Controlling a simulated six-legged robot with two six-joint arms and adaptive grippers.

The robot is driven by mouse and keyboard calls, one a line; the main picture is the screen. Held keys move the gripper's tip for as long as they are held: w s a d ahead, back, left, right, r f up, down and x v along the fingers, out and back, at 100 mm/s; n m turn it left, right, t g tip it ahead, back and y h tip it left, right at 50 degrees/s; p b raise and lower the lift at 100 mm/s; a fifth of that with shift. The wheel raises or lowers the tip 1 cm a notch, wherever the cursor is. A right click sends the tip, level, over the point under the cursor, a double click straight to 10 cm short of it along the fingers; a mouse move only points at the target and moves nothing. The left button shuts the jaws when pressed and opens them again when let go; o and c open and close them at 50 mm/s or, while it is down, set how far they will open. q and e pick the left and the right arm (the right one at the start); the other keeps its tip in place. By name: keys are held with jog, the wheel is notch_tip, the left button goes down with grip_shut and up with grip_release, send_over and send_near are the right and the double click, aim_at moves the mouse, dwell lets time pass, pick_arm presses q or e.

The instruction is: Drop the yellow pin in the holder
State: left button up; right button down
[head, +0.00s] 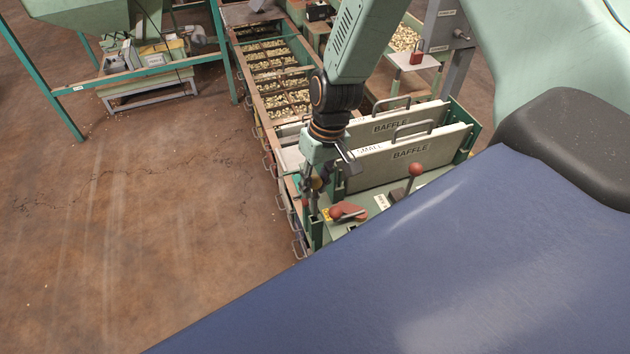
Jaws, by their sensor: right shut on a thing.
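My right gripper (322,182) hangs fingers-down at the near left corner of the green baffle machine (425,190). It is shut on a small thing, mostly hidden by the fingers. A small yellowish bit (316,184) shows there, which looks like the yellow pin. I cannot make out the holder clearly; the machine's corner below the fingers is crowded and partly covered by the gripper. My left gripper is not in view.
Close by are a red-handled lever (348,212), a red ball-topped lever (415,170) and two upright white baffle plates (405,152) with handles. Nut-filled trays (272,72) run behind. A green-framed hopper (95,20) stands back left. The brown floor (140,220) at left is clear.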

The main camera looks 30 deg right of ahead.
aim_at(314, 211)
jog(key=shift+f, duration=0.1)
dwell(0.4)
jog(key=shift+f+b, duration=0.55)
jog(key=shift+b, duration=0.05)
jog(key=shift+f+b, duration=3)
jog(key=shift+f, duration=0.5)
jog(key=c, duration=1)
grip_release()
jog(key=shift+o, duration=0.2)
jog(key=shift+r, duration=0.15)
notch_tip(314, 211, up, 12)
jog(key=d, duration=0.2)
jog(key=shift+f, duration=0.2)
